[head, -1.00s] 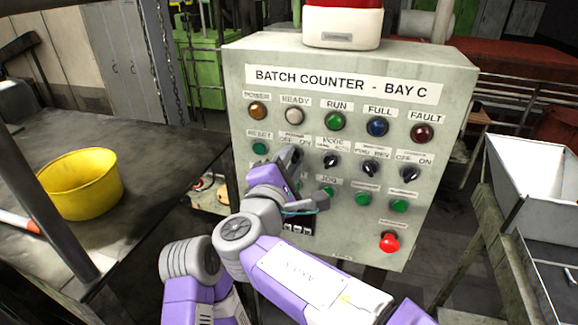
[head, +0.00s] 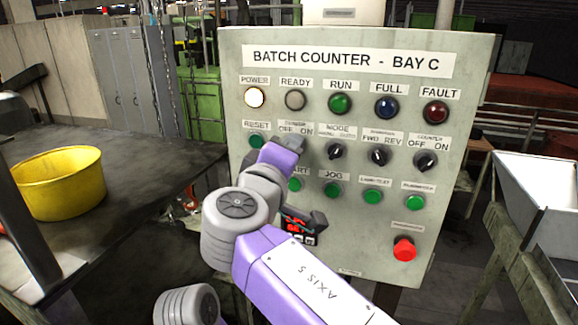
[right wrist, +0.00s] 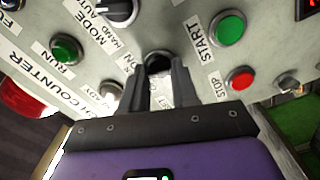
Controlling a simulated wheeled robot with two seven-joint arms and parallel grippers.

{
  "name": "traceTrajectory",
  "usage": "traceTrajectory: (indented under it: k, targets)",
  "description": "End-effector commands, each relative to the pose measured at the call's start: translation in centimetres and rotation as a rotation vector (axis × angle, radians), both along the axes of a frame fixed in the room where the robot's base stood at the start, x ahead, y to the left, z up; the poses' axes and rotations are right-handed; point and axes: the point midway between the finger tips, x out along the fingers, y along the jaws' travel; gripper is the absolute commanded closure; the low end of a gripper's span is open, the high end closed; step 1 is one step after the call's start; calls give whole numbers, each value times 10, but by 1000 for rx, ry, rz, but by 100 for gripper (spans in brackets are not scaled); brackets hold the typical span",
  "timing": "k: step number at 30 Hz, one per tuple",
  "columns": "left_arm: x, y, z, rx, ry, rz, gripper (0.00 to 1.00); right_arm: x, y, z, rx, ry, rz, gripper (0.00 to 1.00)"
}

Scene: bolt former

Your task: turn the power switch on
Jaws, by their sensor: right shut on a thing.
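The power switch is a black rotary knob (right wrist: 158,60) in the right wrist view, with an OFF/ON label by it. My right gripper (right wrist: 162,80) is shut on this knob, one finger on each side. In the head view my right gripper (head: 290,145) is at the panel and hides the knob; only part of its OFF ON label shows above. The power lamp (head: 255,98) at the panel's upper left glows bright. The knob's exact pointing direction is hard to tell between the fingers. My left gripper is out of view.
The control panel (head: 440,60) carries other lamps, the mode knob (head: 335,151), green buttons and a red mushroom button (head: 404,249). The green start button (right wrist: 228,27) and red stop button (right wrist: 240,78) are close to my fingers. A yellow bowl (head: 58,182) is left.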

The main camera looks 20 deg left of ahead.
Motion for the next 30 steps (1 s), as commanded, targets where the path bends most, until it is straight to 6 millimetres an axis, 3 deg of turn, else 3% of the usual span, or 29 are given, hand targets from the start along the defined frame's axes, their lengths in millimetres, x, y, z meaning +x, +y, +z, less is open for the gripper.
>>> traceTrajectory:
  k: [10,27,28,30]
  targets:
    - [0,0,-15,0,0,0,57,0,0,-1,146,-5,-1,100]
    - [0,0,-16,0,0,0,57,0,0,0,176,-5,0,100]
    - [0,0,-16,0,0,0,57,0,0,0,176,-5,0,66]
    - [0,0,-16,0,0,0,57,0,0,0,175,-5,0,55]
